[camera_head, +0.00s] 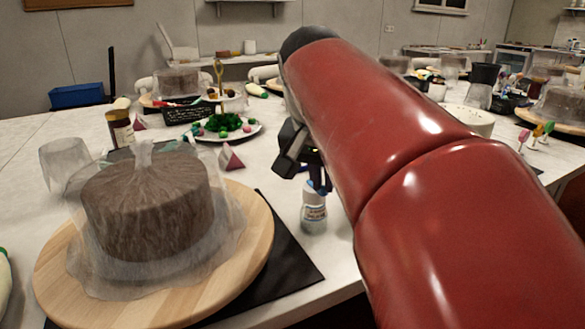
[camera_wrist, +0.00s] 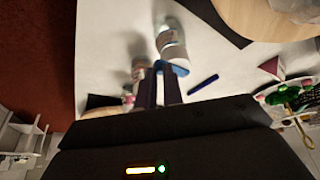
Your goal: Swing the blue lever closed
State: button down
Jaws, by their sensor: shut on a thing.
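A white bottle (camera_head: 314,212) with a printed label stands upright on the pale table near its front edge. A blue lever (camera_head: 323,187) shows at its top; it also shows in the wrist view (camera_wrist: 176,68) as a blue piece on the bottle (camera_wrist: 171,45). My gripper (camera_head: 318,180) comes down over the bottle's top from above. In the wrist view my gripper's fingers (camera_wrist: 160,76) are close together and shut on the blue lever. The fingers hide part of the lever, so its exact angle cannot be told.
A wooden turntable (camera_head: 255,240) with a wrapped brown cake (camera_head: 150,210) stands left of the bottle on a dark mat (camera_head: 290,265). A thin blue stick (camera_wrist: 203,85) lies beside the bottle. A pink pyramid (camera_head: 231,157) and a plate of green items (camera_head: 245,131) stand behind.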

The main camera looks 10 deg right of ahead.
jog(key=c, duration=1.5)
grip_release()
jog(key=p+v, duration=0.1)
jog(key=v, duration=0.6)
jog(key=shift+s+r, duration=0.15)
jog(key=shift+r, duration=0.15)
